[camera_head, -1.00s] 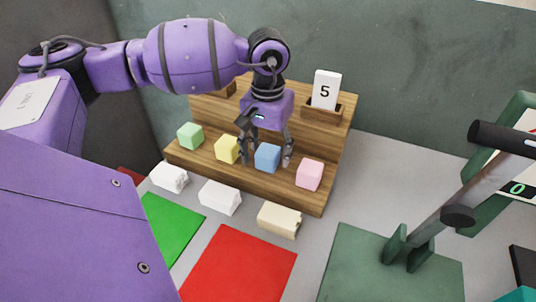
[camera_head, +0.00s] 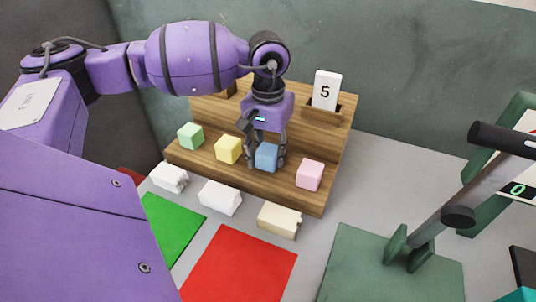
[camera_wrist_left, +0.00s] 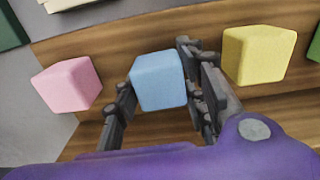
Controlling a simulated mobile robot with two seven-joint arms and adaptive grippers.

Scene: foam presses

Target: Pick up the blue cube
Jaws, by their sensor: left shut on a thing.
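The blue cube (camera_head: 266,157) sits on the lower step of the wooden stand (camera_head: 212,164), between a yellow cube (camera_head: 229,149) and a pink cube (camera_head: 310,174). My left gripper (camera_head: 266,160) reaches down from above, with its fingers shut on two opposite sides of the blue cube. In the left wrist view the blue cube (camera_wrist_left: 158,80) lies between the dark fingers. I cannot tell any gap between the cube and the step. My right gripper is not in view.
A green cube (camera_head: 190,135) stands at the step's left end. A "5" card (camera_head: 325,90) stands on the upper step. White blocks (camera_head: 220,197), a cream block (camera_head: 279,220), a red mat (camera_head: 238,268) and a green mat (camera_head: 170,228) lie in front. A dark green press (camera_head: 409,252) stands right.

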